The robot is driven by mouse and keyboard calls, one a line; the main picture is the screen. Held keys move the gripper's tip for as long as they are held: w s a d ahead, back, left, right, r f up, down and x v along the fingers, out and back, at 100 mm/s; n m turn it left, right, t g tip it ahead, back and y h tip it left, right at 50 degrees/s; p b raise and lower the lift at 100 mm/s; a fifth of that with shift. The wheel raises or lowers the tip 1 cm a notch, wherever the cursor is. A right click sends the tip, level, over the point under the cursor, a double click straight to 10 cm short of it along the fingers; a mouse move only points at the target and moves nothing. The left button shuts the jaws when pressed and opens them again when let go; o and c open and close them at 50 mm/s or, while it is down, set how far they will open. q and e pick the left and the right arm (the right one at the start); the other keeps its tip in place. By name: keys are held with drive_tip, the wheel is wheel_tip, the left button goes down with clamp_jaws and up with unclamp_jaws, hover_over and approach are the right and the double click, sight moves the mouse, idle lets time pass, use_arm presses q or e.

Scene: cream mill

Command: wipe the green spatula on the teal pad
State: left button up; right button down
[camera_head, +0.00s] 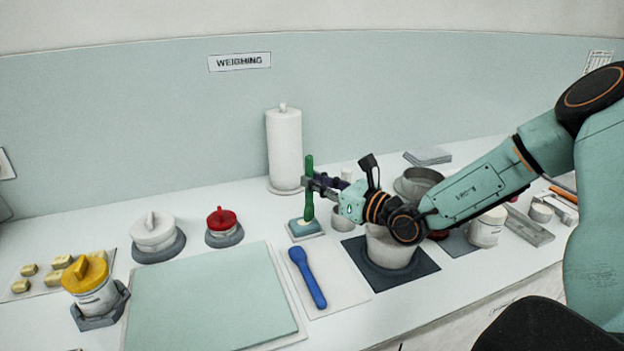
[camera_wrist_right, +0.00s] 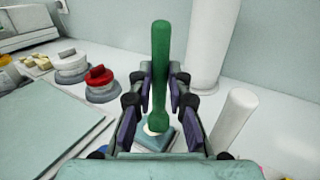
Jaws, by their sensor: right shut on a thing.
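The green spatula (camera_head: 309,188) stands upright in my right gripper (camera_head: 321,186), which is shut on its handle. In the right wrist view the spatula (camera_wrist_right: 161,70) rises between the two fingers of the gripper (camera_wrist_right: 160,95). The spatula's lower end is over the teal pad (camera_head: 304,225), which sits on a small grey-white base. The pad also shows beneath the spatula in the right wrist view (camera_wrist_right: 152,138). The lower end looks at or just above the pad; I cannot tell whether it touches. My left gripper is not in view.
A paper towel roll (camera_head: 284,148) stands behind the pad. A blue spatula (camera_head: 307,278) lies on a white board in front. A white tub (camera_head: 390,250) stands on a dark mat under my right wrist. A red-knobbed lid (camera_head: 222,222) is left of the pad. A large pale-green mat (camera_head: 200,300) is clear.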

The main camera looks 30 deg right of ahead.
drive_tip(key=shift+w+a+b, duration=0.25)
drive_tip(key=shift+a+b, duration=0.8)
drive_tip(key=shift+a, duration=0.15)
drive_tip(key=shift+s+d+p, duration=0.25)
drive_tip(key=shift+d+p, duration=0.7)
drive_tip(key=shift+d, duration=0.25)
wheel_tip(320, 180, up, 6)
drive_tip(key=p, duration=0.5)
drive_tip(key=shift+p, duration=0.3)
